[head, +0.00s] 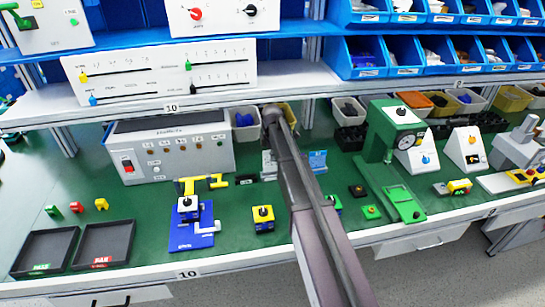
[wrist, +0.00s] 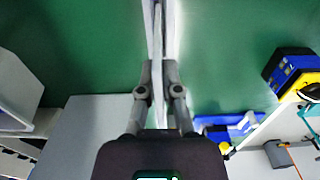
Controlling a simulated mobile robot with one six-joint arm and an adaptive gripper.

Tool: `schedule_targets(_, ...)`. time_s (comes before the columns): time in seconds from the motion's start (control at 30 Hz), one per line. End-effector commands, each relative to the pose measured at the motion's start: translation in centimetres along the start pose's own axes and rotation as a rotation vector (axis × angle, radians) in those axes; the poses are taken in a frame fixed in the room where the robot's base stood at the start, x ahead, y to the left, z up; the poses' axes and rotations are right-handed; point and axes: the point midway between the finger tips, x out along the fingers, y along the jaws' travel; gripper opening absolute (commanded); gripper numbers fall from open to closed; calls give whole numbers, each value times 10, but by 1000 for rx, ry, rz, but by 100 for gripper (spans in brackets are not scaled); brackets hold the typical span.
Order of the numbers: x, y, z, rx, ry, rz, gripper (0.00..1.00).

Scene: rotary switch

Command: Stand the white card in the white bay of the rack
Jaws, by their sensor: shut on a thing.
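In the wrist view my gripper (wrist: 157,70) is shut on a thin white card (wrist: 158,25), seen nearly edge-on and running from between the fingers to the top edge of the picture. Pale strips lie close beside it there; I cannot tell whether they are part of the rack. In the head view my arm reaches over the green bench to the back, and it hides most of my gripper and the card. A small blue panel (head: 318,160) stands just right of my arm. I cannot make out the rack or its white bay clearly.
A grey control box (head: 185,148) stands left of my arm. A blue fixture with a yellow clamp (head: 191,222) and a yellow switch box (head: 263,218) are in front. A green press (head: 390,150) stands to the right. A shelf edge (head: 215,103) runs above.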

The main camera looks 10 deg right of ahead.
Motion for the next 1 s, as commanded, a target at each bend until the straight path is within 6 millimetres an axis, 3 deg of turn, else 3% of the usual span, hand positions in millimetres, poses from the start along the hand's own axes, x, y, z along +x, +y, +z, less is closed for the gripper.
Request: schedule_targets(1.0,18,0,0,1,0,0,0)
